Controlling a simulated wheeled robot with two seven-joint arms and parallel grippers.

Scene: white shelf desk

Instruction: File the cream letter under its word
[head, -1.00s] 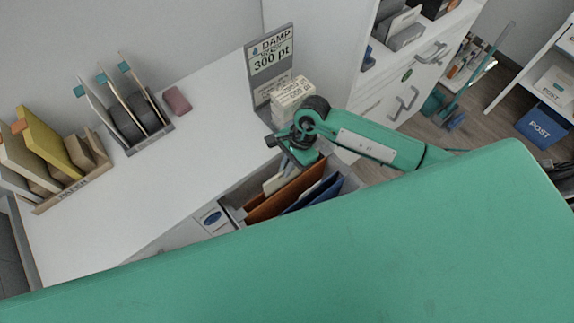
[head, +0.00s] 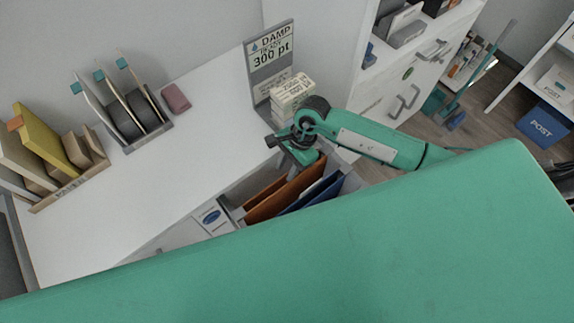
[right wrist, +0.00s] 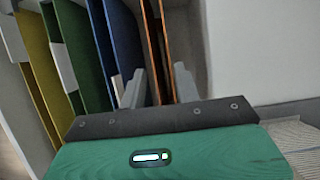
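An open drawer (head: 236,214) below the desk holds upright folders. An orange folder (head: 268,206) and a blue folder (head: 319,192) show in the head view. The right wrist view shows yellow (right wrist: 37,75), green (right wrist: 70,55), blue (right wrist: 127,40) and orange folders (right wrist: 168,45). My right gripper (head: 300,160) is over the drawer. In the right wrist view its fingers (right wrist: 160,86) stand apart, either side of the orange folder's edges. A pale strip shows between those edges; I cannot tell whether it is the cream letter. My left gripper is not in view.
A grey sign reading DAMP 300 pt (head: 270,57) stands by a stack of pale blocks (head: 291,92). A dark rack (head: 150,136), a paper rack (head: 70,186) and a pink block (head: 175,98) are on the white desk (head: 190,155). The desk's middle is clear.

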